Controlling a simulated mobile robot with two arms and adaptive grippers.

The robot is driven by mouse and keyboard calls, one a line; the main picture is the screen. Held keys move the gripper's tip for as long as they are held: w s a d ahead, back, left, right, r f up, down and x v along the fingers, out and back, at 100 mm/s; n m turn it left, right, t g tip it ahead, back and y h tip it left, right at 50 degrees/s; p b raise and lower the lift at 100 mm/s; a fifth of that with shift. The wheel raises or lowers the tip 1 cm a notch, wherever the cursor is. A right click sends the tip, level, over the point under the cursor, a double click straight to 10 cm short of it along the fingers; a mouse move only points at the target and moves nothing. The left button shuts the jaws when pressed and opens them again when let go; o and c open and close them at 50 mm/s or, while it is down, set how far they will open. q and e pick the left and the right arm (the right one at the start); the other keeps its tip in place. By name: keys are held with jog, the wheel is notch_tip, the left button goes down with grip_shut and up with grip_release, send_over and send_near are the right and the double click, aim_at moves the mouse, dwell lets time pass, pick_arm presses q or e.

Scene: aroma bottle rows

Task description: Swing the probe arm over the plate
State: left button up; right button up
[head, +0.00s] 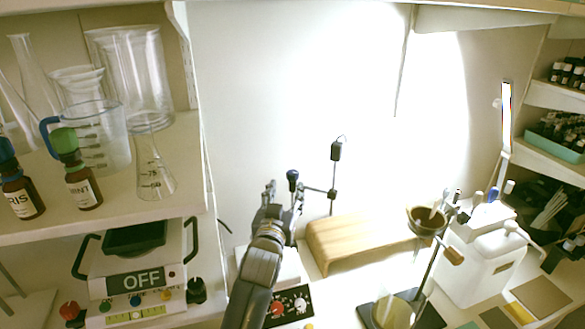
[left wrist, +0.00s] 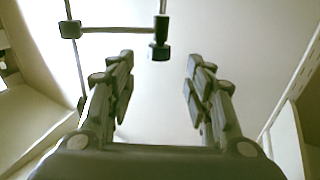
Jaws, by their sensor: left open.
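The probe arm (head: 316,190) is a thin horizontal rod from an upright stand rod (head: 333,175) with a dark block at its top. A dark blue-black knob (head: 292,176) is at its left end. My left gripper (head: 284,192) is open beside that end, fingers pointing up in the picture. In the left wrist view the knob (left wrist: 160,51) shows just beyond the gap between the open fingers (left wrist: 158,75), with nothing visibly held. The plate's white body (head: 284,266) and control panel (head: 291,303) are below, partly hidden by my left arm.
A wooden block (head: 350,240) stands right of the plate. A beaker of yellowish liquid (head: 393,312), a brown bowl on a stand (head: 427,220) and a white container (head: 482,262) are farther right. A glassware shelf (head: 110,215) is on the left, with a device marked OFF (head: 138,270) below.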

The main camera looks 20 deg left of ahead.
aim_at(291, 177)
pick_arm(q)
jog(key=w, duration=0.1)
jog(key=w+p, duration=0.1)
jog(key=w, duration=0.3)
jog(key=shift+a+r, duration=0.2)
jog(key=shift+r, duration=0.15)
jog(key=w, duration=0.2)
jog(key=w+p, duration=0.1)
jog(key=w, duration=0.1)
jog(key=shift+w+a+f, duration=0.1)
jog(key=shift+a, duration=0.15)
jog(key=shift+w, duration=0.25)
jog(key=shift+c, duration=0.9)
jog(key=c, duration=0.9)
grip_shut()
pick_arm(e)
jog(key=s, duration=0.1)
jog(key=s+r, duration=0.2)
jog(key=shift+s+d, duration=0.2)
jog(key=shift+d, duration=0.1)
